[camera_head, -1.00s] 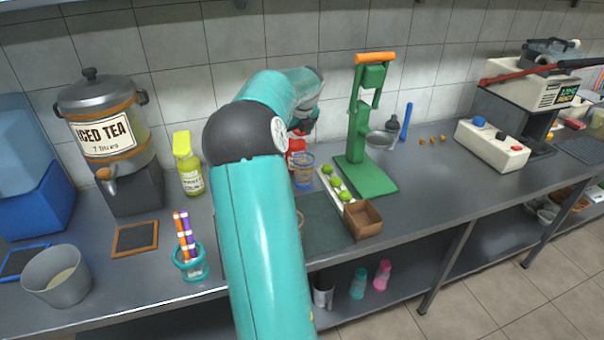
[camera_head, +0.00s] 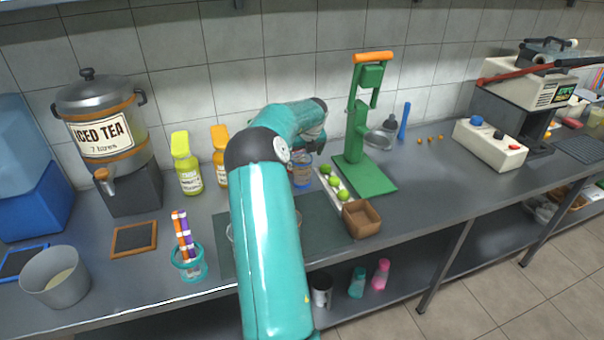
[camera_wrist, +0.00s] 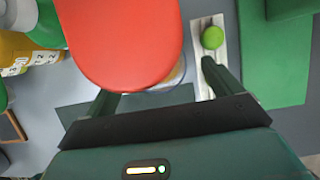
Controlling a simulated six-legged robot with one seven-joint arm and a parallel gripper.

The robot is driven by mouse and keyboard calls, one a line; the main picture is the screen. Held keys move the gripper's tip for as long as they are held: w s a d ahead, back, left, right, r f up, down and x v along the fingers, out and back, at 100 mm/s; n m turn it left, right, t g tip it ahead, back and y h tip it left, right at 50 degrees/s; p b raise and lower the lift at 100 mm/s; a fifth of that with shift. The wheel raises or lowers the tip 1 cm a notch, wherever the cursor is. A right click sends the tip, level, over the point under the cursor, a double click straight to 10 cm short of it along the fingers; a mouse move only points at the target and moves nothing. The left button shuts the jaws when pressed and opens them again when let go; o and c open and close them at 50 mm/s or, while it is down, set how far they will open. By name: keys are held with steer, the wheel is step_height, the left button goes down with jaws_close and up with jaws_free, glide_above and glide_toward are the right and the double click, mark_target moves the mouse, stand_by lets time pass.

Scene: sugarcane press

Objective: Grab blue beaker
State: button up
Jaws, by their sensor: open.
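A clear beaker with blue markings (camera_head: 302,172) stands on the counter, partly hidden by my arm; it appears to be the blue beaker. In the wrist view, a curved clear rim (camera_wrist: 176,76) shows at the edge of a large red cap (camera_wrist: 120,40), which covers most of what lies beneath. My gripper (camera_wrist: 160,84) is open, its two dark fingers spread to either side of the red cap and clear rim. Whether a finger touches the beaker cannot be told. In the head view the fingers are hidden behind my arm.
A white tray with green limes (camera_head: 334,187) and a green press (camera_head: 368,172) stand right of the beaker. A brown box (camera_head: 361,217) is in front. Yellow (camera_head: 187,168) and orange-capped (camera_head: 220,160) bottles stand left.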

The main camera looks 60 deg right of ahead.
mark_target(302, 158)
steer(key=x, duration=0.4)
steer(key=shift+w+a, duration=0.1)
steer(key=shift+w, duration=0.1)
steer(key=c, duration=1.7)
steer(key=shift+c, duration=0.2)
steer(key=shift+r, duration=0.15)
